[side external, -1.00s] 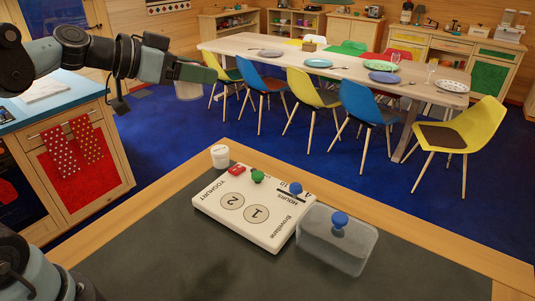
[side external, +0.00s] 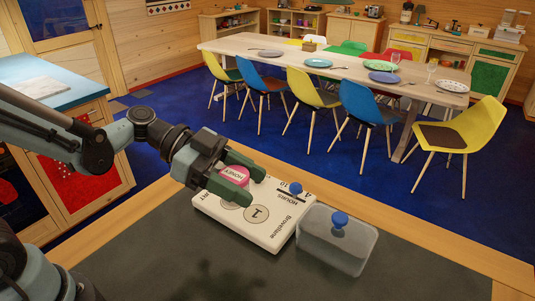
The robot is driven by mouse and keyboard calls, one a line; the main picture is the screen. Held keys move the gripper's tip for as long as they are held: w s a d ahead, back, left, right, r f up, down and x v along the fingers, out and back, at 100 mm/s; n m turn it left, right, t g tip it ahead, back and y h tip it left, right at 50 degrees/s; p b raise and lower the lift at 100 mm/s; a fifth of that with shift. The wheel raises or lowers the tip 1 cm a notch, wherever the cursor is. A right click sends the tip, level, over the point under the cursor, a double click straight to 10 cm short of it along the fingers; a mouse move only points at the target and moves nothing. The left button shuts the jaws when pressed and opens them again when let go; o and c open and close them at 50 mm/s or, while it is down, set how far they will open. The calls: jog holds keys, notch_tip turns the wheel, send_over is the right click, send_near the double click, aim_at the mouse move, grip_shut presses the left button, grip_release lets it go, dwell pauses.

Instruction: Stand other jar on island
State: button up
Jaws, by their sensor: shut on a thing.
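My gripper (side external: 247,184) is shut on a jar with a pink lid (side external: 234,175) marked HONEY. It holds the jar over the left part of a white yoghurt maker (side external: 268,233). The jar's body is hidden below the lid and fingers, so its height above the maker cannot be told. The island (side external: 185,265) has a dark top with a wooden edge. The small white jar seen earlier at the maker's far left corner is hidden behind my gripper.
A clear box-shaped cover with a blue knob (side external: 340,219) sits against the maker's right side. The dark island top is bare in front of the maker. A laid dining table (side external: 340,66) with coloured chairs stands beyond the island.

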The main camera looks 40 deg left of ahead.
jog(key=shift+s+d+f, duration=0.2)
jog(key=shift+s+d, duration=0.05)
jog(key=shift+s, duration=0.1)
jog(key=w+a+f, duration=0.2)
jog(key=a, duration=0.1)
jog(key=w+a+f, duration=0.2)
jog(key=w, duration=0.1)
jog(key=w+a+f, duration=0.2)
jog(key=a+f, duration=0.1)
jog(key=shift+w+a, duration=0.3)
jog(key=shift+w, duration=0.1)
jog(key=shift+f+g, duration=0.3)
jog(key=shift+f, duration=1.5)
jog(key=shift+f, duration=0.2)
jog(key=o, duration=1.1)
jog(key=shift+a, duration=0.15)
